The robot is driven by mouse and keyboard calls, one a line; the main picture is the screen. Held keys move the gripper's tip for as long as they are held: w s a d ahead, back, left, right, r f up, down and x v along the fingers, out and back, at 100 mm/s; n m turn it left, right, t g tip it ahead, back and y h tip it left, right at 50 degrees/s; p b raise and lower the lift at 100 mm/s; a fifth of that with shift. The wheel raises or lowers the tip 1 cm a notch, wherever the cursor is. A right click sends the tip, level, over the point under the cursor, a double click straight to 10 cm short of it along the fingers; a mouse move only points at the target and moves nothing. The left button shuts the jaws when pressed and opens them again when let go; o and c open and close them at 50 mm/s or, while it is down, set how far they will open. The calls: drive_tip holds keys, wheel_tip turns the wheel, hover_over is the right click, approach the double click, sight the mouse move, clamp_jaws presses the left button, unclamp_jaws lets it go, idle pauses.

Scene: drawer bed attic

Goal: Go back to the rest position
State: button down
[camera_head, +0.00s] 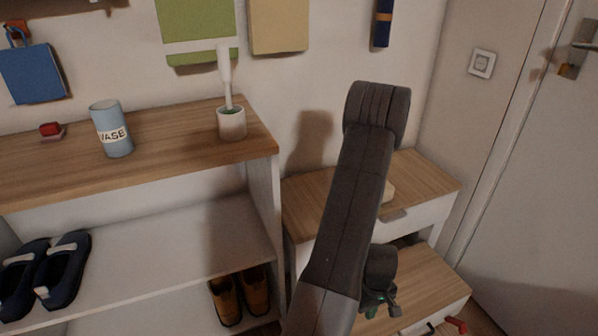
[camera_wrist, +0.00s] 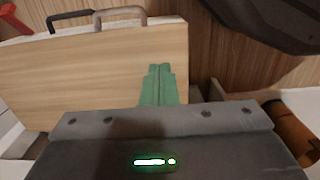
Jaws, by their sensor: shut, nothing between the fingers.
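My gripper shows in the wrist view as two green fingers (camera_wrist: 159,84) closed together, with nothing between them. They are over a pale wooden surface (camera_wrist: 100,70); whether they touch it I cannot tell. In the head view my dark grey arm rises through the middle and folds down, with the gripper end (camera_head: 378,297) low beside the wooden cabinet (camera_head: 425,178). The fingertips are hidden or too small to tell there.
Brown shoes (camera_head: 240,296) stand below. A lower wooden surface (camera_head: 425,285) with a red item (camera_head: 456,325) is near my gripper. A door (camera_head: 540,190) is right.

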drive_tip(key=shift+w+a+r+p, duration=0.2)
drive_tip(key=shift+w+r+p, duration=0.35)
drive_tip(key=shift+r+p, duration=0.15)
drive_tip(key=shift+w+a+r+p, duration=0.25)
drive_tip(key=shift+w+r+p, duration=0.25)
drive_tip(key=shift+r+p, duration=0.15)
drive_tip(key=shift+w+a+r+p, duration=0.2)
drive_tip(key=shift+w+r+p, duration=0.4)
drive_tip(key=shift+r, duration=0.15)
